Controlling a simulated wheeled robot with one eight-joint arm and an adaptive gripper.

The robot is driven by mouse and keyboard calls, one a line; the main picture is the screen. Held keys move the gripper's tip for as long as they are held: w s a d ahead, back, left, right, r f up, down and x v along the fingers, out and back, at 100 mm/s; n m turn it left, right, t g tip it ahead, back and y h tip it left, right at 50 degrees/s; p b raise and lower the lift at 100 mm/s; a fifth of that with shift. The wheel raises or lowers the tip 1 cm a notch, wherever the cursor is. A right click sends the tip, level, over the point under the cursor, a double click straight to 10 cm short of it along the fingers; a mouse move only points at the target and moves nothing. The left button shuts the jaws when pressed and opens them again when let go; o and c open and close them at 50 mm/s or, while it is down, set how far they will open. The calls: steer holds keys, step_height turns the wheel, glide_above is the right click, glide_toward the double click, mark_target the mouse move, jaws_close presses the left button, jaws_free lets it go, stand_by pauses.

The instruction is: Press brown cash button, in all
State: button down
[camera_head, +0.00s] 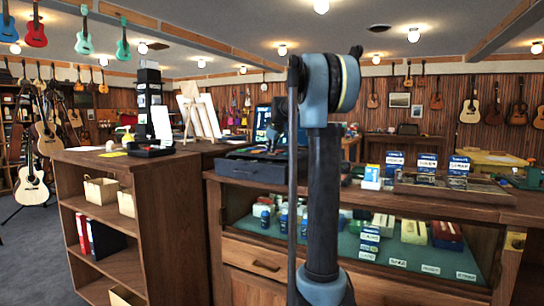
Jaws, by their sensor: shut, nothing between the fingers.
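A dark blue-black box that looks like a cash register (234,166) stands on the wooden counter, just left of my arm's upright link. No brown button can be made out on it; the keys are too small or hidden behind my arm. My gripper (270,138) shows only in part as a small dark shape left of the arm, above the register. It looks shut and empty. I cannot tell whether its tips touch the register.
A glass-fronted wooden counter (245,273) holds small boxes and bottles. A wooden shelf unit (168,225) stands at left, with a black card terminal (150,149) on top. Blue-and-white packs (427,163) stand right of my arm. Open floor lies at far left.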

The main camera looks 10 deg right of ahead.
steer(key=shift+r, duration=0.85)
steer(key=shift+r, duration=2.55)
